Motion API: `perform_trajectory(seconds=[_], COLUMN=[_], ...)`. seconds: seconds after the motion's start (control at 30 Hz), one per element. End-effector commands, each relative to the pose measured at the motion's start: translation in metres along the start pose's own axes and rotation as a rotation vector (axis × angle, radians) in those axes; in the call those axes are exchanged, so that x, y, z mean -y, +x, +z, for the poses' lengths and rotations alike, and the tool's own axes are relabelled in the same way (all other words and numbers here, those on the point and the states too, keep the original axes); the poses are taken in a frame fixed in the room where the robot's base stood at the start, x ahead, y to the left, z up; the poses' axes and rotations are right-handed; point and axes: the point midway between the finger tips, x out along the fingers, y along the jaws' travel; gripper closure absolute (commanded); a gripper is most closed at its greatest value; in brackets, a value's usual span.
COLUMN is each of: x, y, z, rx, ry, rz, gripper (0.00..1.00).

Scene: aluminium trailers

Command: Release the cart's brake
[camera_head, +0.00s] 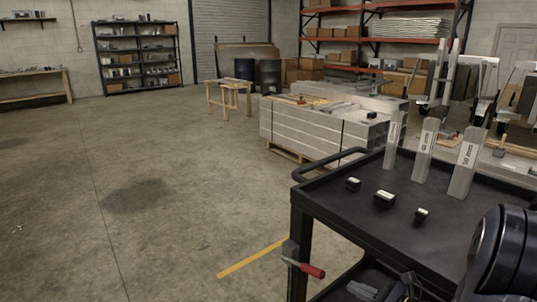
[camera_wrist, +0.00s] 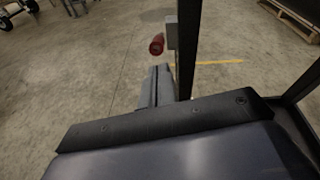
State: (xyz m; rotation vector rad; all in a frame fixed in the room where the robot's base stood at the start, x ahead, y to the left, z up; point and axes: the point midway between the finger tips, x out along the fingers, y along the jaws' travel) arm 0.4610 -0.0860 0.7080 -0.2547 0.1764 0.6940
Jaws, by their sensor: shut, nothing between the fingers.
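The black cart (camera_head: 335,203) stands at the right in the head view. A brake lever with a red handle (camera_head: 312,271) sits on a grey bracket at its near left post, with the handle sticking out to the right and slightly down. In the wrist view the red handle (camera_wrist: 157,44) shows nearly end-on beside the grey bracket and black post (camera_wrist: 187,50). My gripper (camera_wrist: 161,70) is shut and empty, its fingertips just below the handle in that view, seemingly apart from it. In the head view my gripper (camera_head: 356,288) is low at the cart's side, right of the handle.
On the cart top stand several upright metal profiles (camera_head: 465,160) and small black blocks (camera_head: 384,199). A stack of aluminium beams (camera_head: 310,135) lies behind the cart. A yellow line (camera_head: 250,258) runs on the floor. The floor to the left is open.

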Motion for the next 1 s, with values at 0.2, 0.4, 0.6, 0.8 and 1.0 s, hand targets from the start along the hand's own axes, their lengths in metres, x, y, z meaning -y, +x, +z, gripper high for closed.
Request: perform_trajectory(seconds=[0.2, 0.4, 0.6, 0.8, 1.0], x=[0.000, 0.001, 0.003, 0.004, 0.004], y=[0.022, 0.054, 0.088, 0.115, 0.128], z=[0.005, 0.013, 0.021, 0.027, 0.027], rx=[0.001, 0.001, 0.001, 0.001, 0.000], ry=[-0.002, -0.002, -0.003, -0.002, 0.000], rz=[0.004, 0.004, 0.004, 0.003, 0.001], gripper=[1.00, 1.00, 1.00, 1.00, 1.00])
